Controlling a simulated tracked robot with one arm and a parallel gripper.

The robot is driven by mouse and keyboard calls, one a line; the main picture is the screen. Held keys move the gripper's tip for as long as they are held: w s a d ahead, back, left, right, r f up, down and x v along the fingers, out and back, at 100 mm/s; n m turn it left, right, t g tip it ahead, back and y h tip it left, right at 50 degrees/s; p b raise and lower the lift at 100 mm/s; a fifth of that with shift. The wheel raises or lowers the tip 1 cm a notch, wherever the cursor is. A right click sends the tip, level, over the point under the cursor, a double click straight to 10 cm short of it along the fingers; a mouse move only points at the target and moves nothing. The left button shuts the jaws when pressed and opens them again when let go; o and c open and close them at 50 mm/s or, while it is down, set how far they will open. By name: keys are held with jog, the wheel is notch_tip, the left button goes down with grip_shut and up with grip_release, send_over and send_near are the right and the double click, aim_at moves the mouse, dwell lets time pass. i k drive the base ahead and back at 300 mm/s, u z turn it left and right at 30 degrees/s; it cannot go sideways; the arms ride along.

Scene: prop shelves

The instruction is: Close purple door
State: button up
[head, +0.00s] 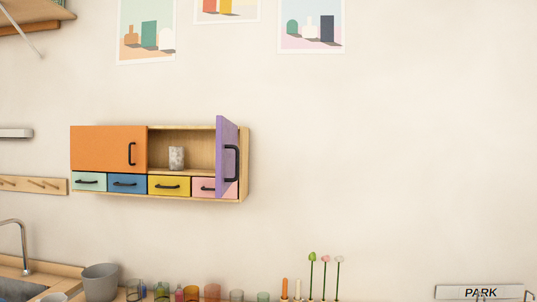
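The purple door (224,157) is on the right side of a wooden wall cabinet (244,167). It stands open, swung out from the cabinet and seen at a steep angle, with a black bar handle (233,163) on it. The compartment to its left is exposed and holds a grey speckled cup (176,158). The door overlaps part of the pink drawer below it. My gripper is not in view.
The cabinet also has a shut orange door (105,149) and shut mint, blue (127,183) and yellow drawers. Below stand a grey pot (101,282), several glasses and flower stems (311,275). A sink (22,290) is at lower left. The wall right of the cabinet is bare.

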aim_at(227, 167)
jog(key=z, duration=0.2)
jog(key=i, duration=1.35)
jog(key=u, duration=0.2)
jog(key=k, duration=0.5)
jog(key=z, duration=0.5)
jog(key=i, duration=0.7)
jog(key=u, duration=0.25)
